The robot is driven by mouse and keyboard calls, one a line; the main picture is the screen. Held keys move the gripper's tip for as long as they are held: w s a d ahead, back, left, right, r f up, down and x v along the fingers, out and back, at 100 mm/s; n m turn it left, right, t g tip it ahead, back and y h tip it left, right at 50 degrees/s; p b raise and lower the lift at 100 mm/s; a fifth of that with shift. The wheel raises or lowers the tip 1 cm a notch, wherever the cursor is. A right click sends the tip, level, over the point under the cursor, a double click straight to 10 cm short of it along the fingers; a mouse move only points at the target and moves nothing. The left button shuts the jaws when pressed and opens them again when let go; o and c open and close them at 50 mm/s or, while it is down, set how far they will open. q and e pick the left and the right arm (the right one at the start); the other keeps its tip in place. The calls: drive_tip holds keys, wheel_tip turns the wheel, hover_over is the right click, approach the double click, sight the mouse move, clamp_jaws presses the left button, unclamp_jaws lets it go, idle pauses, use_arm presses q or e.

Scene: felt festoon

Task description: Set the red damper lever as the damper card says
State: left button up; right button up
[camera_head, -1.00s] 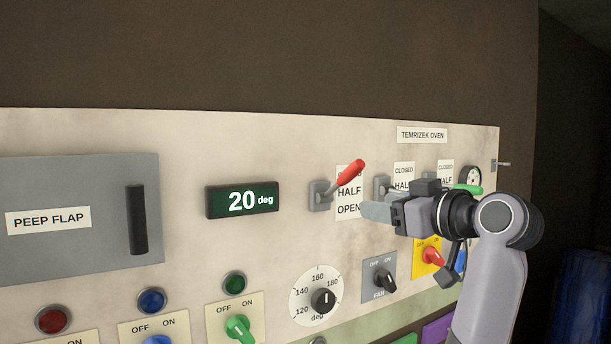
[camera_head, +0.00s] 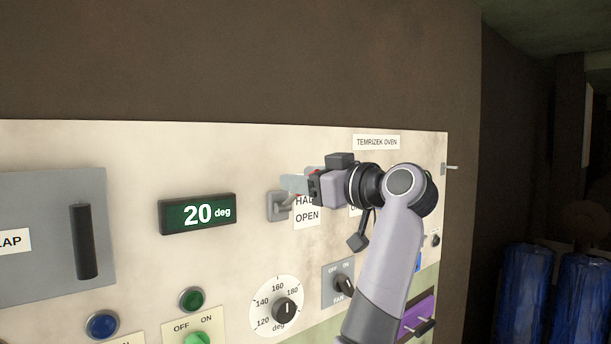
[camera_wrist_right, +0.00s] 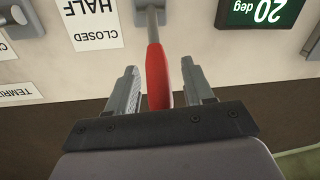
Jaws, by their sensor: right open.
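The red damper lever (camera_wrist_right: 158,78) stands between the two fingers of my right gripper (camera_wrist_right: 160,68) in the right wrist view, with a gap visible on both sides. The gripper is open and around the lever, not closed on it. In the head view my right gripper (camera_head: 295,184) hides most of the red handle. The lever's grey mount (camera_head: 275,207) shows to its left. The scale label beside the lever reads HALF and OPEN (camera_head: 307,212); its CLOSED end shows in the wrist view (camera_wrist_right: 98,38). I see no separate damper card. My left gripper is not in view.
A display reading 20 deg (camera_head: 197,214) is left of the lever. Below are a temperature dial (camera_head: 277,306) and a fan switch (camera_head: 339,284). My right arm covers the panel right of the lever. Blue drums (camera_head: 525,290) stand at far right.

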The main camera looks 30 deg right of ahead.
sight(298, 196)
clamp_jaws()
drive_tip(key=f+t+b, duration=0.1)
drive_tip(key=b, duration=0.3)
drive_tip(key=s+f+t+y+b, duration=0.1)
drive_tip(key=f+t+b, duration=0.1)
drive_tip(key=b, duration=0.3)
drive_tip(key=s+f+n+t+b, duration=0.1)
drive_tip(key=f+t+b, duration=0.1)
drive_tip(key=b, duration=0.3)
drive_tip(key=shift+d, duration=0.1)
drive_tip(key=shift+f+t+y+b, duration=0.35)
drive_tip(key=shift+t+b, duration=0.45)
drive_tip(key=shift+b, duration=0.55)
drive_tip(key=shift+r+y, duration=0.1)
drive_tip(key=shift+y, duration=0.15)
drive_tip(key=shift+s, duration=0.1)
unclamp_jaws()
